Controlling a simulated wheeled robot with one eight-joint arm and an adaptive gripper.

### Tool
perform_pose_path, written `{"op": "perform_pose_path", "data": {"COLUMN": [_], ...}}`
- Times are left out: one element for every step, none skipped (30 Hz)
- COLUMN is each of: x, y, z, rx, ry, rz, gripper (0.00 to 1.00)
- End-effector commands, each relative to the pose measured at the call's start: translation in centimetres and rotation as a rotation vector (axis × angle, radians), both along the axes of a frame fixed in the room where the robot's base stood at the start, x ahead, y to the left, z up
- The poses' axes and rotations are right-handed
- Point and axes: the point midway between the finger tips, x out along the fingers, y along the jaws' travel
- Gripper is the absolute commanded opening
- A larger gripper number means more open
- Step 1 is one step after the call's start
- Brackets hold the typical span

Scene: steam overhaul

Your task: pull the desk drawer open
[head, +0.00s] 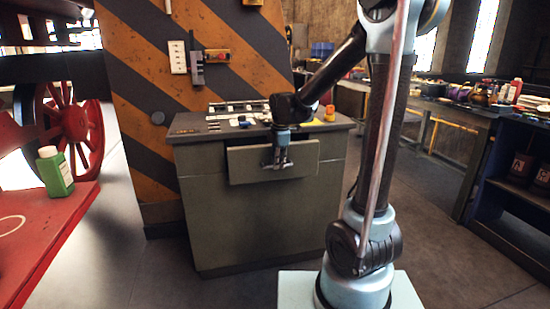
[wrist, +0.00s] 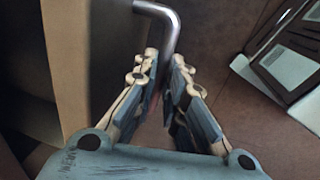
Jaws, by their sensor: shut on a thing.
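The grey-green desk (head: 250,230) stands against the striped pillar. Its drawer front (head: 244,164) is in the upper part of the desk and appears to stand out somewhat from the desk's face. My gripper (head: 279,163) is at the middle of the drawer front, pointing down. In the wrist view, my gripper (wrist: 168,95) is shut on the metal drawer handle (wrist: 172,38), a bent bar between the fingers. The lower part of the handle is hidden by the fingers. The drawer's brown-edged side (wrist: 85,60) shows to the left.
Small parts lie on the desk top, with a yellow-orange item (head: 330,113) at its right end. A red platform (head: 50,230) with a green bottle (head: 54,171) is at the left. A workbench (head: 465,110) runs along the right. The floor before the desk is clear.

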Motion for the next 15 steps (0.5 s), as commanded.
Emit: {"op": "perform_pose_path", "data": {"x": [-1.2,-1.8,-2.6,-3.1,-3.6,-4.3,-4.7,-5.2,-5.7,-6.1,-6.4,-6.8,-7.1,-7.4,-7.7], "y": [-0.4,-0.5,-0.8,-0.9,-1.0,-1.2,-1.3,-1.5,-1.6,-1.7,-1.8,-1.9,-2.0,-2.1,-2.2], "z": [0.0,0.0,0.0,0.1,0.1,0.1,0.1,0.1,0.1,0.1,0.1,0.1,0.1,0.1,0.1], "rx": [-0.001,-0.001,0.000,0.000,0.000,0.000,0.000,0.000,0.000,0.000,0.000,0.000,0.000,0.000,0.000], "ry": [0.000,0.000,0.000,0.000,0.000,0.000,0.000,0.000,0.000,0.000,0.000,0.000,0.000,0.000,0.000], "rz": [0.001,0.001,0.001,0.001,0.001,0.001,0.001,0.001,0.001,0.001,0.001,0.001,0.001,0.001,0.001], "gripper": [0.00,0.00,0.00,0.00,0.00,0.00,0.00,0.00,0.00,0.00,0.00,0.00,0.00,0.00,0.00]}}
